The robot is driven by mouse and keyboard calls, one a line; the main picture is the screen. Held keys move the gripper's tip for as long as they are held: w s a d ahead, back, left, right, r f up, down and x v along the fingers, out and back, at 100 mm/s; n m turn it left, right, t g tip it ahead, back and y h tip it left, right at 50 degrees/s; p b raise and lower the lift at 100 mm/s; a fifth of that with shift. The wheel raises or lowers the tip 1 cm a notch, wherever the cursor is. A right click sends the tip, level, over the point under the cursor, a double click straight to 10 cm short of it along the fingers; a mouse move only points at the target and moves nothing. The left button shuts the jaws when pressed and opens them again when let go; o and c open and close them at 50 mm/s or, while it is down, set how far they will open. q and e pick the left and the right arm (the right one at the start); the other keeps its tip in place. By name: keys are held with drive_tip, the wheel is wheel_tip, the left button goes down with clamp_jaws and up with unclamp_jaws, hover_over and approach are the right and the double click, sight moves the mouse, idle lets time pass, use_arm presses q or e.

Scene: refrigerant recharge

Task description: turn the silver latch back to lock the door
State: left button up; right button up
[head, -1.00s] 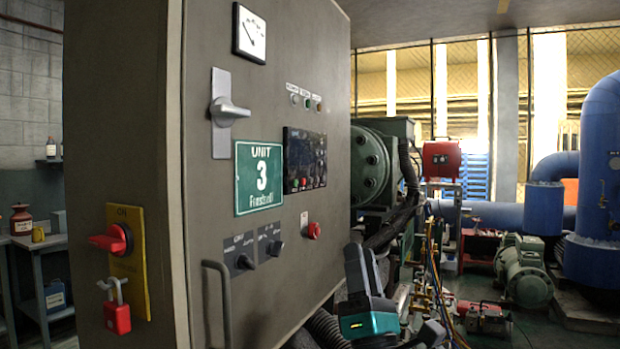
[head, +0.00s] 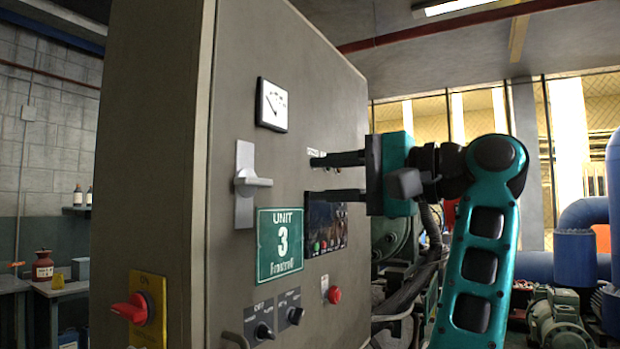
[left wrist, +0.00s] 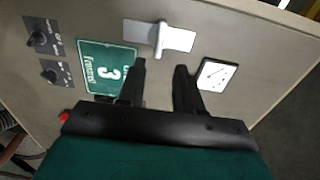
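The silver latch (head: 250,183) is on the grey cabinet door (head: 335,95), above and left of the green UNIT 3 sign (head: 279,243). Its plate is upright and its handle sticks out sideways to the right. My left gripper (head: 311,178) is open and empty, its two fingers one above the other, pointing at the latch from the right with a gap between. In the left wrist view the latch (left wrist: 159,38) lies just beyond the open fingertips (left wrist: 160,66), and nothing is between them. My right gripper is not in view.
A gauge (head: 272,104) is above the latch. A dark control panel (head: 326,222) and a red button (head: 333,294) are on the door to the right. A red rotary switch (head: 134,308) is on the cabinet's left side. Blue pipes (head: 575,250) stand far right.

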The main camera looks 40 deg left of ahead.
sight(261, 182)
use_arm(q)
drive_tip(key=a+b, duration=0.1)
drive_tip(key=a, duration=0.2)
drive_tip(key=a+b, duration=0.1)
drive_tip(key=a, duration=0.2)
drive_tip(key=s+a, duration=0.1)
drive_tip(key=a, duration=0.2)
drive_tip(key=shift+a+b, duration=0.3)
drive_tip(key=shift+b, duration=0.1)
clamp_jaws()
drive_tip(key=shift+r+m+p, duration=0.1)
drive_tip(key=shift+m+p, duration=0.45)
drive_tip(key=shift+m, duration=0.45)
drive_tip(key=m, duration=0.2)
drive_tip(key=shift+m, duration=0.3)
